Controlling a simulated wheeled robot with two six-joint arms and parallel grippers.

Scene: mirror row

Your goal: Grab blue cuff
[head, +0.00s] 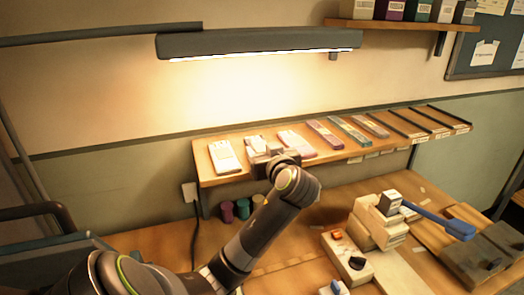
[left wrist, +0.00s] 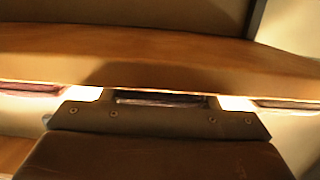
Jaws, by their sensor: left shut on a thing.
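My left gripper (head: 262,147) reaches up to the front of the long wooden shelf, between the pale packets at its left end. In the left wrist view its jaws (left wrist: 160,98) are shut on a thin, dark purplish thing, of which only a narrow strip shows. I cannot tell whether this is the blue cuff; most of it is hidden by the gripper. No cuff can be clearly made out elsewhere. My right gripper is not in view.
White packets (head: 224,157), pinkish packets (head: 297,142) and darker strips (head: 325,134) lie along the shelf (head: 225,178). Small rolls (head: 242,209) stand beneath it. Stacked pale boxes (head: 378,228) and a blue-handled brush (head: 440,220) are on the bench at right.

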